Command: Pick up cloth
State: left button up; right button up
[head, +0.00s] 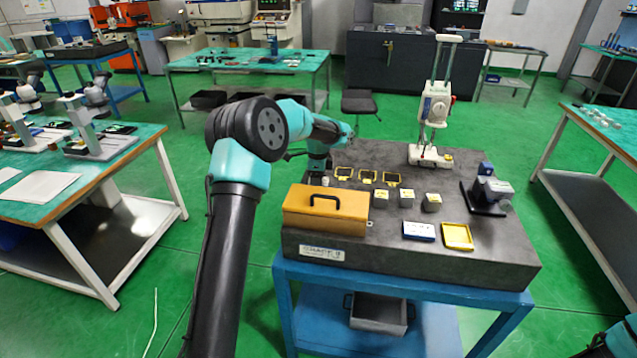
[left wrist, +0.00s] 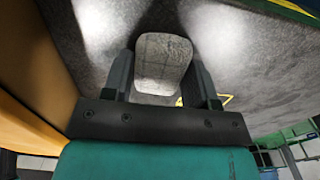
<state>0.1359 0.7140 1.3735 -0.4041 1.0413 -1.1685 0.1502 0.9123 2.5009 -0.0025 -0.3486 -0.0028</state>
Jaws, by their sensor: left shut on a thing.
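The cloth (left wrist: 162,58), a grey, rough-textured pad with rounded corners, sits between the two dark fingers of my left gripper in the left wrist view. The fingers close on its sides. The grey stone table top (left wrist: 265,62) lies behind it; I cannot tell whether the cloth touches it. In the head view my left gripper (head: 316,174) points down at the left back edge of the stone table, just behind the orange box. The cloth cannot be made out clearly there. My right gripper is out of the picture.
The orange box (head: 326,209) with a black handle stands close in front of my left gripper. Yellow-framed trays (head: 367,177), small grey blocks (head: 406,198), a blue-white box (head: 418,232), a yellow tray (head: 457,236) and a white upright gauge (head: 433,110) stand to the right.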

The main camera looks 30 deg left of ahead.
pick_arm(q)
jog(key=shift+c, duration=1.3)
notch_tip(320, 180, up, 10)
jog(key=o, duration=0.4)
jog(key=c, duration=0.3)
